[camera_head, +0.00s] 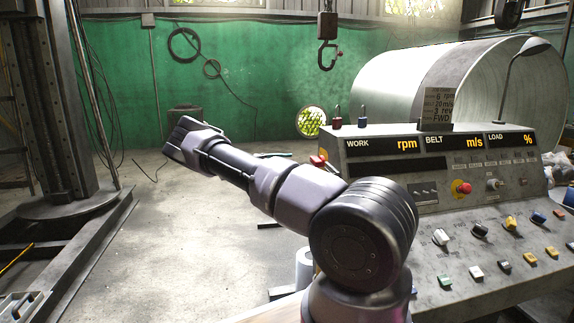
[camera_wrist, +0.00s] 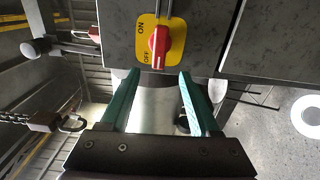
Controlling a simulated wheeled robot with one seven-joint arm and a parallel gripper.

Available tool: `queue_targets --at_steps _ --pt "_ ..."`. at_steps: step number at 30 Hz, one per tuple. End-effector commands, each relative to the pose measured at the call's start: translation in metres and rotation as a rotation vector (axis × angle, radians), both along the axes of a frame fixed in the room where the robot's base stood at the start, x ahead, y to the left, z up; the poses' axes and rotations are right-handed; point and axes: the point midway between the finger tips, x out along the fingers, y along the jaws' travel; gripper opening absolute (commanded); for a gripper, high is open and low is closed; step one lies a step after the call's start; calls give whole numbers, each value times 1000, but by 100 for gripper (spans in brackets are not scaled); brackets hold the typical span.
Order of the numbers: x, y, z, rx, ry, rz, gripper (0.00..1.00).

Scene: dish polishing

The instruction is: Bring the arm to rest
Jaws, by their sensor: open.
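In the wrist view my gripper (camera_wrist: 158,76) is open, with two teal fingers spread apart and nothing between them. Its tips are just below a red rotary switch (camera_wrist: 159,45) on a yellow ON/OFF plate (camera_wrist: 176,48) in the picture. I cannot tell whether the fingers touch the switch's housing. In the head view my arm (camera_head: 285,190) reaches up and left from the lower right to a bent joint. A teal finger (camera_head: 274,155) shows behind the arm, close to the red switch (camera_head: 318,161) at the console's left side. The rest of the gripper is hidden.
The control console (camera_head: 480,262) with knobs and buttons stands at right, close to my arm. A large metal drum (camera_head: 390,88) is behind it. A hook (camera_head: 327,52) hangs at the back. A steel column (camera_head: 45,100) stands at left. The concrete floor between is mostly clear.

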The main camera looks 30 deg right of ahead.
Motion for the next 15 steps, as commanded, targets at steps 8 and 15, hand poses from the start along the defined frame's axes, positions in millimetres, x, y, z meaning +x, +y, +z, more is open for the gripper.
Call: queue_targets --at_steps 8,15 --pt "0 -1 0 2 -1 -1 62" --pt "-26 -16 21 171 -63 -81 62"
